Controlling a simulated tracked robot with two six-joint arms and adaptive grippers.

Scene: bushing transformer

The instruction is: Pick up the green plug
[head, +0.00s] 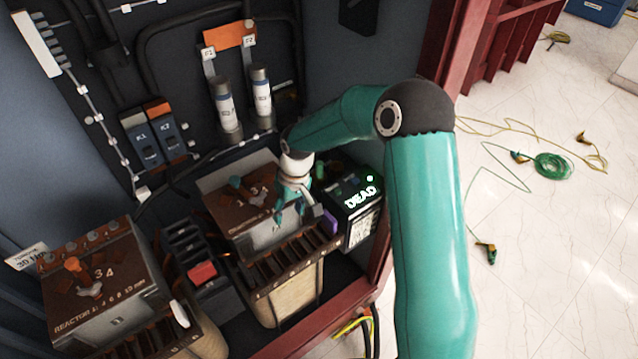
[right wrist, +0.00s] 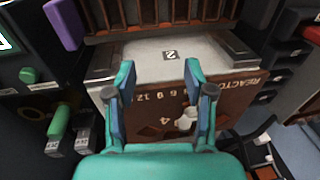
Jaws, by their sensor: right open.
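A green plug (right wrist: 58,122) stands upright at the left of the right wrist view, above small white labels, apart from my fingers. In the head view a small green piece (head: 319,170) shows beside my right wrist, partly hidden; I cannot tell whether it is the same plug. My right gripper (head: 290,211) is open and empty over the brown and grey reactor box (head: 232,219). In the right wrist view my two fingers (right wrist: 159,78) are spread over this box's numbered face, with a pale knob between them. My left gripper is not in view.
A black unit (head: 356,203) with a lit "DEAD" display stands right of the reactor box. Another reactor box (head: 105,275) stands at lower left. Red frame posts border the cabinet. Green cable (head: 553,167) with dark-ended connectors lies on the pale floor at right.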

